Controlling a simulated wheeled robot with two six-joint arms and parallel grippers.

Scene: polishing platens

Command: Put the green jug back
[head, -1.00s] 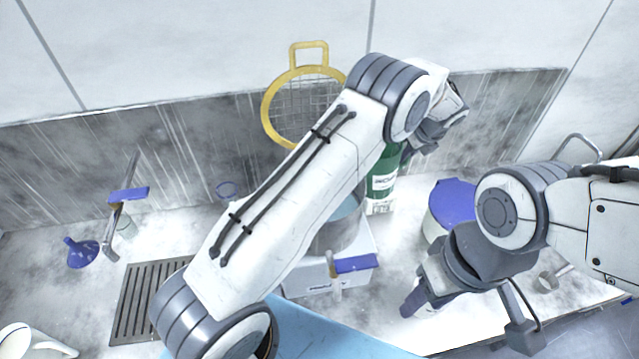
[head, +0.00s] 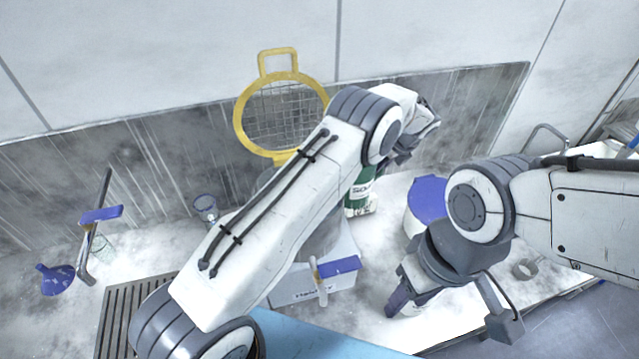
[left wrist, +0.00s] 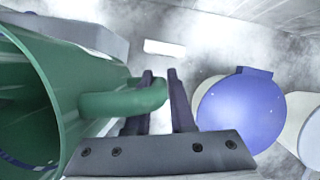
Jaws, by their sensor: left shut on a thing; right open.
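The green jug (head: 360,192) with a white label stands in the head view behind the counter's middle, partly hidden by my left arm. In the left wrist view the jug (left wrist: 60,95) fills the left side, its open mouth towards the camera. Its curved handle (left wrist: 125,102) passes between the fingers of my left gripper (left wrist: 160,95), which is shut on it. In the head view the left gripper (head: 402,155) is at the jug's upper right. I cannot tell whether the jug's base touches the counter. My right gripper (head: 398,300) is open, low over the counter's front.
A white tub with a blue lid (head: 430,195) stands right of the jug, and its lid (left wrist: 240,110) shows in the wrist view. A yellow-rimmed sieve (head: 243,135) is at the back. A white box (head: 312,290), a drain grate (head: 120,310) and a blue funnel (head: 55,280) are further left.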

